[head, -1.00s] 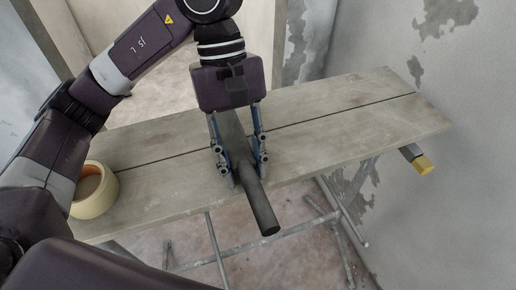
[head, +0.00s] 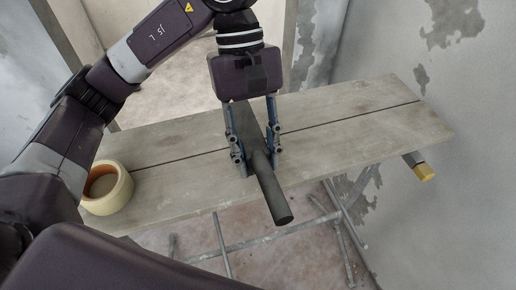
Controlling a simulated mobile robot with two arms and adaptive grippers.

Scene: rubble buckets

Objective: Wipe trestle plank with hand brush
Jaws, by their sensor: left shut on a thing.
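The trestle plank (head: 350,129) is a grey wooden top with a dark seam along its length, standing on metal trestle legs. My left gripper (head: 258,170) reaches down over the middle of the plank and is shut on the hand brush (head: 267,183). The brush's dark round handle sticks out past the plank's front edge toward me. Its flat dark head lies between and behind the fingers, partly hidden by them. I cannot tell whether the bristles touch the plank. My right gripper is not in view.
A patchy plaster wall (head: 460,110) stands close on the right. The plank's right half is clear.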

